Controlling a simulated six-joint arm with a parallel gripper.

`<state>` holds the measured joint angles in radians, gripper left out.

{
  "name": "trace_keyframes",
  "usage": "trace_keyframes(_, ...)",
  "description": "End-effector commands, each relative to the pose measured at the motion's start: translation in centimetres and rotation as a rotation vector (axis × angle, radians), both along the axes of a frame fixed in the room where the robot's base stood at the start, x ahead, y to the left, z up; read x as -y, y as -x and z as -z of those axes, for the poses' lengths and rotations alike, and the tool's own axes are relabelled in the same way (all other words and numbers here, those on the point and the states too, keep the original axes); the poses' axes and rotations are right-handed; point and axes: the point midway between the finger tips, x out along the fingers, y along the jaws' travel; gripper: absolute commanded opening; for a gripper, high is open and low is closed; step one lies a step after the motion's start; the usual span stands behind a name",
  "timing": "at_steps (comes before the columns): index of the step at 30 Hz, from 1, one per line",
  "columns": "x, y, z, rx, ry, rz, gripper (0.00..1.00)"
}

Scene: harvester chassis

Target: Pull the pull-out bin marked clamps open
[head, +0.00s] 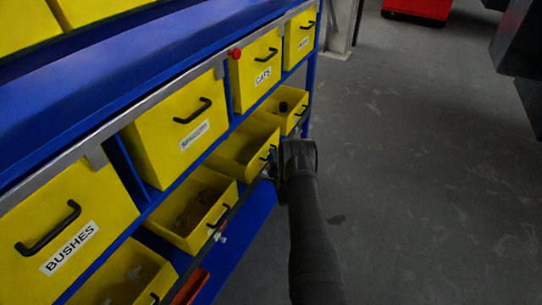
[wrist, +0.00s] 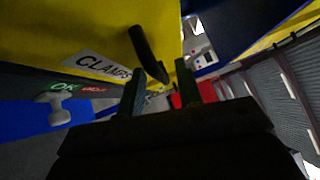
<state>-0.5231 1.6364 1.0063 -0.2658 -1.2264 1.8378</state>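The yellow bin marked CLAMPS (wrist: 100,30) fills the upper left of the wrist view, its white label (wrist: 103,66) below the handle's left side. Its black bar handle (wrist: 146,50) slants down towards the gap between my fingers. My gripper (wrist: 170,92) is open, one finger on each side of the handle's near end; I cannot tell whether they touch it. In the head view my gripper (head: 272,168) is at the front of a lower-row yellow bin (head: 240,152), apparently this one. That bin's label is hidden there; its open top and inside show.
The blue rack (head: 130,170) holds upper bins, one marked BUSHES (head: 90,205), above several lower bins. A lower bin (head: 195,215) stands left of my gripper. A red knob (head: 235,53) sticks out above. The grey floor (head: 430,180) is clear to the right.

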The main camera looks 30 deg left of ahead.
Motion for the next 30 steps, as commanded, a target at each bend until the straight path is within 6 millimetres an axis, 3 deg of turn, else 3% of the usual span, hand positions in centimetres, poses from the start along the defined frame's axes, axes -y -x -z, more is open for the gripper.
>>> trace_keyframes(13,-0.85,-0.86,-0.21,0.0,0.0,0.0,0.32)
trace_keyframes(14,-0.85,-0.85,-0.2,0.0,0.0,0.0,0.3)
trace_keyframes(18,-0.85,-0.84,-0.21,0.0,0.0,0.0,0.03)
trace_keyframes(19,-0.85,-0.84,-0.21,0.0,0.0,0.0,0.0)
trace_keyframes(30,-0.16,-0.87,-0.23,0.0,0.0,0.001,0.0)
